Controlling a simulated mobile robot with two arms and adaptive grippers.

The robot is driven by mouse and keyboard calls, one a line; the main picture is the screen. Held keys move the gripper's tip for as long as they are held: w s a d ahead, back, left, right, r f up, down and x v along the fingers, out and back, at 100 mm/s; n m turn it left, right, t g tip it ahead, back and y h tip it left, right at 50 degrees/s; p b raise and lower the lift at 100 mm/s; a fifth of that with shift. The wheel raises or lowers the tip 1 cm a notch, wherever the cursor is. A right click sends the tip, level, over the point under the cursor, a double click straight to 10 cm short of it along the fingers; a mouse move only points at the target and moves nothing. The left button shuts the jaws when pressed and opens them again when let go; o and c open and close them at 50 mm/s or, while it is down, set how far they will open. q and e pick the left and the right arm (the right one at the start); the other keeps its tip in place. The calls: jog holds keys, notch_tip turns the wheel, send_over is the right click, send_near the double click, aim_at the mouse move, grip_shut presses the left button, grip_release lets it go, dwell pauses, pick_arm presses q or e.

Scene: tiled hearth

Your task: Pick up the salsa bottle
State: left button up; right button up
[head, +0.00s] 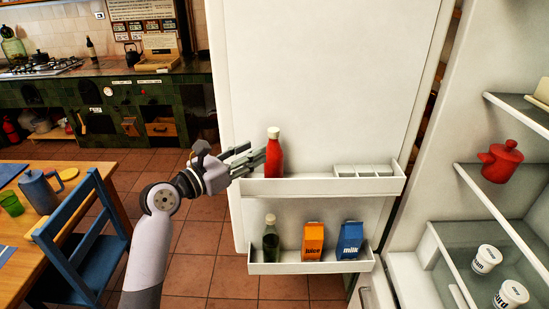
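The red salsa bottle (274,156) with a pale cap stands upright on the upper door shelf (320,187) of the open fridge, at its left end. My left gripper (256,157) reaches in from the left, with its fingers pointing at the bottle's left side. The fingers look spread, with the fingertips close beside the bottle. Whether they touch it I cannot tell. My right gripper is not in view.
The lower door shelf (310,267) holds a dark bottle (271,240), a juice carton (313,241) and a milk carton (350,240). A white egg tray (363,170) sits right on the upper shelf. A red pot (500,162) is inside the fridge. A blue chair (85,250) stands left.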

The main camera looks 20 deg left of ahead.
aim_at(270, 138)
pick_arm(q)
jog(key=x, duration=0.3)
jog(key=shift+a, duration=0.1)
jog(key=shift+w+d+r+p, duration=0.1)
jog(key=shift+w+d+p, duration=0.1)
jog(key=shift+w+p, duration=0.15)
jog(key=x, duration=0.1)
jog(key=p+x, duration=0.1)
jog(key=x, duration=0.2)
jog(key=shift+w+r+p, duration=0.25)
jog(key=shift+p, duration=0.15)
jog(key=shift+w+d+f, duration=0.15)
jog(key=shift+w, duration=0.2)
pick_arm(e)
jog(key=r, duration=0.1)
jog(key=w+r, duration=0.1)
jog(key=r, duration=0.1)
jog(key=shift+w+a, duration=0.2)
pick_arm(q)
jog(key=shift+s, duration=0.1)
jog(key=shift+c, duration=0.2)
jog(key=shift+c, duration=0.6)
grip_shut()
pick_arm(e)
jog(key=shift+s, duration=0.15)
